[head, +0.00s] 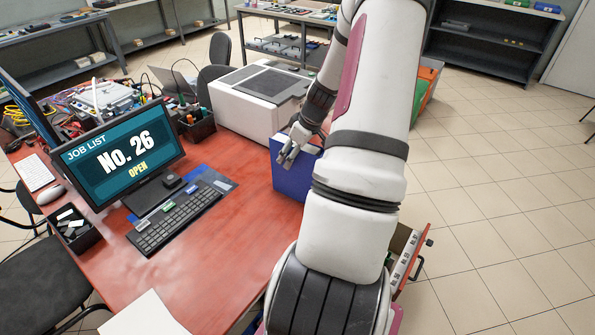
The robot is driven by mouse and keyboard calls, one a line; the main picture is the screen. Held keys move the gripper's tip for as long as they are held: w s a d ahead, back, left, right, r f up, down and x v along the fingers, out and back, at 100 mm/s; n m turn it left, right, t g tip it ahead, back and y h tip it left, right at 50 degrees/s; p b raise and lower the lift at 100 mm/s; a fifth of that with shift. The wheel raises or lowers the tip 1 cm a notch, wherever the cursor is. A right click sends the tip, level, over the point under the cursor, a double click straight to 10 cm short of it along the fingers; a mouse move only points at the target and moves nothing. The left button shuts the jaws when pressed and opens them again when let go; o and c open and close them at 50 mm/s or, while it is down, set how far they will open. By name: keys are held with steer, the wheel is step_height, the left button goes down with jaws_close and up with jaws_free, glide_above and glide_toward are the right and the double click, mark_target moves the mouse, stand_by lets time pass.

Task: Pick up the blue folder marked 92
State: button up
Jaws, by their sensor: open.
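A blue folder or box-like item (290,185) stands upright near the right edge of the red desk (235,235), in front of the white printer. No number shows on its visible face, so I cannot tell whether it is marked 92. My gripper (286,161) is open at its upper left part, with the fingers in front of the blue face. I cannot tell whether they touch it. My arm hides the right side of the blue item.
The monitor (118,155) reads "JOB LIST No. 26 OPEN". A keyboard (175,218), white printer (250,110) and black pen holder (199,129) stand on the desk. An open drawer (404,262) with labelled contents juts out at the right. Tiled floor at right is clear.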

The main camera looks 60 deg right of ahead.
steer(key=shift+f, duration=0.1)
jaws_close()
stand_by(0.3)
